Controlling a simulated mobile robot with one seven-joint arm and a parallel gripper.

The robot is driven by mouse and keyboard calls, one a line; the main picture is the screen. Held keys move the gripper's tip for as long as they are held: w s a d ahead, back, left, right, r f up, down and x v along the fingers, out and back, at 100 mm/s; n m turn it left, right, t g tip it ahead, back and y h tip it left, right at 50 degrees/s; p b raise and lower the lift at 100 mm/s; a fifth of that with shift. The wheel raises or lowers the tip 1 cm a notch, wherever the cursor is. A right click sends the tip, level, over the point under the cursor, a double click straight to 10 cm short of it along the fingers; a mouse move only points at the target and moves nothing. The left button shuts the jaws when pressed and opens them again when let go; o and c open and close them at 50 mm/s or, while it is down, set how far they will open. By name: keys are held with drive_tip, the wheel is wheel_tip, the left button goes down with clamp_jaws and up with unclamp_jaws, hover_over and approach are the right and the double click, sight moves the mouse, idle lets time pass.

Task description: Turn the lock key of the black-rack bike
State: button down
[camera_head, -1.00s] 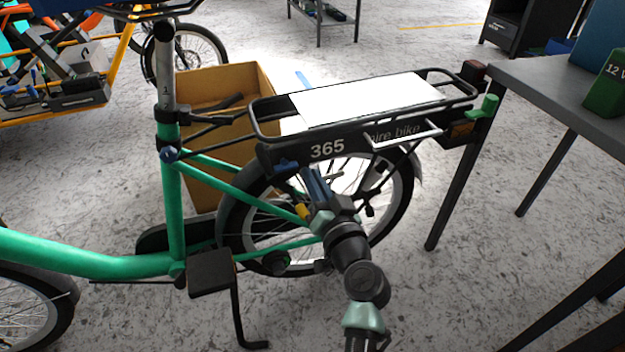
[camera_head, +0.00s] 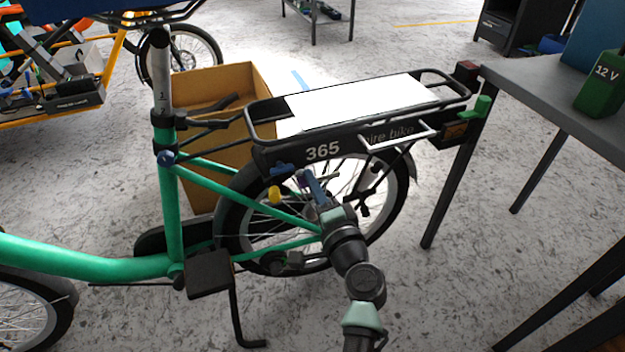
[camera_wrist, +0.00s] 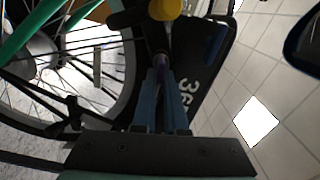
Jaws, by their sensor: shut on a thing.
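The black-rack bike has a green frame and a black rear rack (camera_head: 264,128) marked "365". My gripper (camera_head: 308,181) is at the rear wheel, below the rack. A yellow rounded piece (camera_head: 274,194) sits just left of the fingertips, and at the top of the wrist view (camera_wrist: 167,8). Whether it is joined to the purple piece is unclear. The lock body is hard to make out.
A cardboard box (camera_head: 210,170) stands behind the bike. A grey table (camera_head: 545,95) with a green 12 V battery (camera_head: 600,88) is close on the right. Spokes and frame tubes surround the gripper.

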drive_tip(key=shift+f+m, duration=0.1)
drive_tip(key=shift+m, duration=0.8)
drive_tip(key=c, duration=1)
unclamp_jaws()
drive_tip(key=shift+o, duration=0.2)
drive_tip(key=shift+s, duration=0.1)
drive_tip(key=p+v, duration=0.3)
drive_tip(key=v, duration=0.9)
drive_tip(key=shift+s+p, duration=0.35)
drive_tip(key=shift+s, duration=0.05)
drive_tip(key=shift+d, duration=0.15)
